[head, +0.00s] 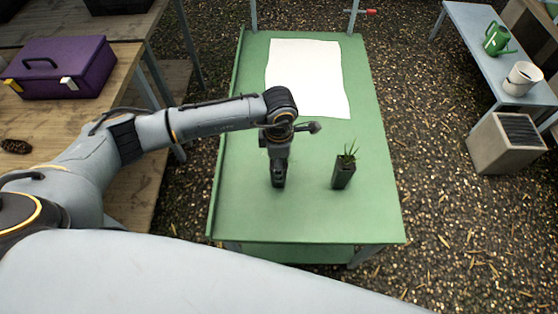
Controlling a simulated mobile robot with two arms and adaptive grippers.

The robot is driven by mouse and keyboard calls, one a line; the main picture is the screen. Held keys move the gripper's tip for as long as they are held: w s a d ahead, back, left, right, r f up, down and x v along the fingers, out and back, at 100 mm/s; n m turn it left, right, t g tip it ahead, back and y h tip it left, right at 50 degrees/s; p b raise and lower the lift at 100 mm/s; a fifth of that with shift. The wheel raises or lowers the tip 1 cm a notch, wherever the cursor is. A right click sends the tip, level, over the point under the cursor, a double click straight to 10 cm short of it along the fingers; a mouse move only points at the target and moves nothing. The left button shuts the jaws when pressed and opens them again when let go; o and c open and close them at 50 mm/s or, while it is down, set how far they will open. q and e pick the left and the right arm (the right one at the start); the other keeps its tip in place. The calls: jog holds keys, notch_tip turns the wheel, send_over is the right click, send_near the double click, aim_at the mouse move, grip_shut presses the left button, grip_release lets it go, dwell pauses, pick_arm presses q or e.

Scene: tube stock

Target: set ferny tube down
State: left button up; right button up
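The ferny tube (343,174) is a dark, square, tapered pot with thin green leaves sticking out of its top. It appears to stand upright on the green table (315,215), right of the table's middle towards the near end. My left gripper (278,184) points down over the table to the left of the tube, with a clear gap between them. Its dark fingers look close together, but I cannot tell whether they are open or shut. No plant shows in them. My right gripper is out of view.
A white sheet (306,75) lies on the table's far half. A purple toolbox (62,66) sits on a wooden bench at left. A green watering can (496,39) and white bucket (522,77) stand on a bench at right. The near table end is clear.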

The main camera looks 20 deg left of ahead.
pick_arm(q)
jog(key=shift+r, duration=0.1)
jog(key=shift+r, duration=0.25)
notch_tip(320, 180, up, 12)
jog(key=b, duration=0.2)
jog(key=shift+f, duration=0.15)
dwell(0.4)
